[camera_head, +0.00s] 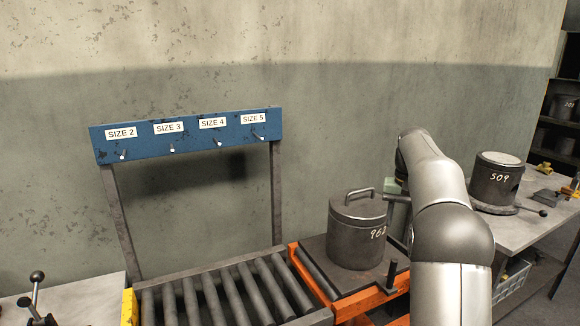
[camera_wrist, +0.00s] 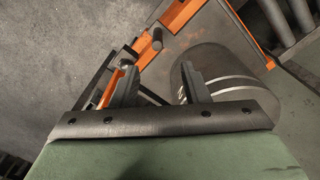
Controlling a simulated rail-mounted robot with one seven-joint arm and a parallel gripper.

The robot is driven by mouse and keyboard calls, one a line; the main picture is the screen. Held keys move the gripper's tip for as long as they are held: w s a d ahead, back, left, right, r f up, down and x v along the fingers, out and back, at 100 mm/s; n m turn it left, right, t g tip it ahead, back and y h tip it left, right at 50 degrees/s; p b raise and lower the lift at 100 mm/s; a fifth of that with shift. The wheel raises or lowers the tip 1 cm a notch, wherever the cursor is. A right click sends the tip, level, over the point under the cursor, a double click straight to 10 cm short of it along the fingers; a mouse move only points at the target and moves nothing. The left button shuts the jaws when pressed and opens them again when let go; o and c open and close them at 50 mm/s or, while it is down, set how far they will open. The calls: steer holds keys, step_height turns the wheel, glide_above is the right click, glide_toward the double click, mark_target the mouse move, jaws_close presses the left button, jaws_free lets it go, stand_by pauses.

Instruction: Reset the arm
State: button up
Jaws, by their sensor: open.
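My arm (camera_head: 446,225) rises at the right of the head view and bends over behind the orange-framed stand. My gripper (camera_wrist: 155,85) shows in the wrist view with its two dark fingers apart and nothing between them. In the head view the gripper is mostly hidden behind my arm. A dark lidded cylinder marked 962 (camera_head: 357,235) with a handle on top stands upright on the stand, left of my arm.
The orange stand (camera_head: 312,272) adjoins a roller conveyor (camera_head: 215,295). A blue rack (camera_head: 190,137) with size labels and pegs stands behind it. A pot marked 509 (camera_head: 497,182) is on the right table (camera_head: 530,215). A lever (camera_head: 37,279) stands at lower left.

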steer(key=s+a+f+n, duration=0.2)
steer(key=s+a, duration=0.6)
steer(key=s, duration=0.4)
steer(key=s+a+f+n, duration=0.1)
steer(key=s+a+f, duration=0.1)
steer(key=s+a, duration=0.85)
steer(key=s+f+n, duration=0.1)
steer(key=s+f, duration=0.2)
steer(key=s, duration=0.4)
steer(key=s+a+f, duration=0.1)
steer(key=s+f, duration=0.3)
steer(key=s, duration=0.3)
steer(key=shift+s+a+n+t, duration=0.2)
steer(key=shift+n+t, duration=0.1)
steer(key=shift+n, duration=0.1)
steer(key=shift+w, duration=0.1)
